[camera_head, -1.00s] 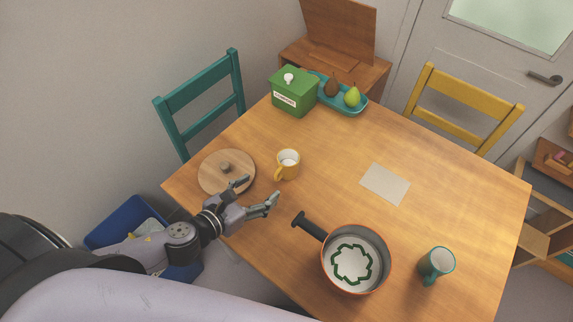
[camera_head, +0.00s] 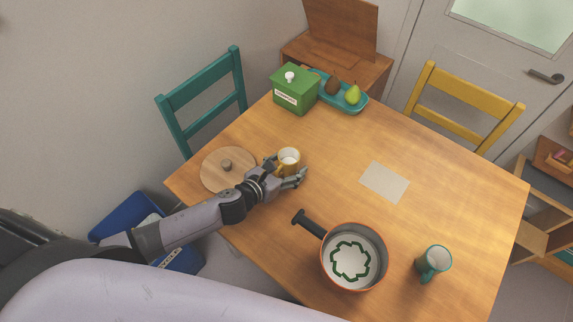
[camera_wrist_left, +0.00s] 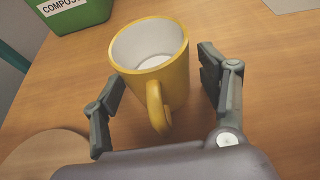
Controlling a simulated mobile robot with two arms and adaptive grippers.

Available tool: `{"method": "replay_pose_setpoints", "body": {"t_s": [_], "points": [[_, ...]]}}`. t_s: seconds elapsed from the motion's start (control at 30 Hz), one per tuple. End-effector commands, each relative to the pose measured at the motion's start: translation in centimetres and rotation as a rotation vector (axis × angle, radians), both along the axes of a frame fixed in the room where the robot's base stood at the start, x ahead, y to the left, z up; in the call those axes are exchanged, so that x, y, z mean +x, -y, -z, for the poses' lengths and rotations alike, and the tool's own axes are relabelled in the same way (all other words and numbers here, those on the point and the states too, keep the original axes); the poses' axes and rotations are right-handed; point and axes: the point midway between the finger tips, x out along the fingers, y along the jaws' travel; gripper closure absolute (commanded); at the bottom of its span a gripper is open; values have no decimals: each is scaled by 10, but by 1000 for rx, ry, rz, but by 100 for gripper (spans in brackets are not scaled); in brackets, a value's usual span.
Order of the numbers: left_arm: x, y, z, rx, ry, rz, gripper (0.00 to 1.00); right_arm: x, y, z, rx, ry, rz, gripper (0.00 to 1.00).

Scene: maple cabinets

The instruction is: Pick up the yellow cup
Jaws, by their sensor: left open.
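The yellow cup (camera_head: 289,158) stands upright on the wooden table, white inside. In the left wrist view the cup (camera_wrist_left: 172,85) sits between my two fingers, with its handle turned toward the gripper palm. My left gripper (camera_head: 286,173) is open around the near side of the cup. In the left wrist view the fingers of the gripper (camera_wrist_left: 160,100) stand on either side of the cup, with a gap visible at the left finger. The cup's lower part is partly hidden by the gripper in the head view. My right gripper is not in view.
A round wooden lid (camera_head: 222,170) lies left of the cup. An orange-rimmed pot (camera_head: 378,272) with a dark handle (camera_head: 309,223) and a teal cup (camera_head: 436,260) stand to the right. A green compost box (camera_head: 295,92) and a teal tray (camera_head: 353,106) are at the back.

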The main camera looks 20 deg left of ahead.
Motion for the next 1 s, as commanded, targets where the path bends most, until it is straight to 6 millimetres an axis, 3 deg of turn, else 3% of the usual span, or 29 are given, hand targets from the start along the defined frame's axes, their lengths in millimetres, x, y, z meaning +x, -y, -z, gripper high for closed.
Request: {"method": "replay_pose_setpoints", "body": {"t_s": [0.17, 1.0], "points": [[0, 0, 0, 0, 0, 0, 33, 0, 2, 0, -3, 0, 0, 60], [0, -1, 0, 1, -1, -1, 89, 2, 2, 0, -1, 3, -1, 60]]}}
